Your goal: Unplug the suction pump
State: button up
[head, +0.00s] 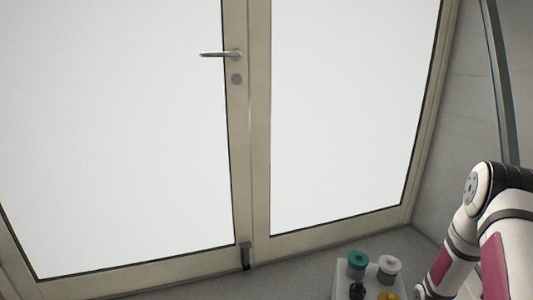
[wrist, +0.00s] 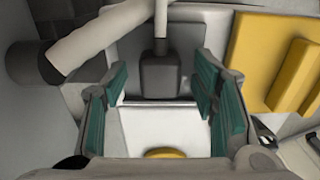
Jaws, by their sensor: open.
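In the wrist view, my gripper (wrist: 160,84) is open, with teal pads on its left and right fingers. A dark grey block with a cord rising from its top, which looks like a plug (wrist: 160,76), shows in the gap between the fingers. The pads do not appear to touch it. I cannot tell how far beyond the fingertips it sits. I cannot tell for sure which thing is the suction pump. In the head view my arm shows at the lower right, and the gripper is out of frame.
A pale pipe (wrist: 105,33) crosses the upper left near a dark cylinder (wrist: 33,62). Yellow blocks (wrist: 262,50) stand at the right.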

dwell(0.9)
grip_shut()
jog(key=shift+r, duration=0.1)
jog(key=shift+r+p, duration=2.05)
jog(key=shift+r, duration=0.85)
